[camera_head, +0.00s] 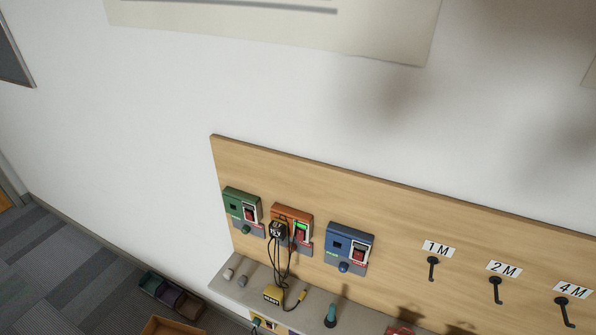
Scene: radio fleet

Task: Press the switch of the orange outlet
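The orange outlet (281,213) is mounted on the wooden wall panel, between the green outlet (232,200) and the blue outlet (340,233). The switches of the green and blue outlets look red. Neither of my grippers is in view.
Hooks under signs 1M, 2M and 4M (572,290) project at the right. Bins (170,297) stand on the floor lower left.

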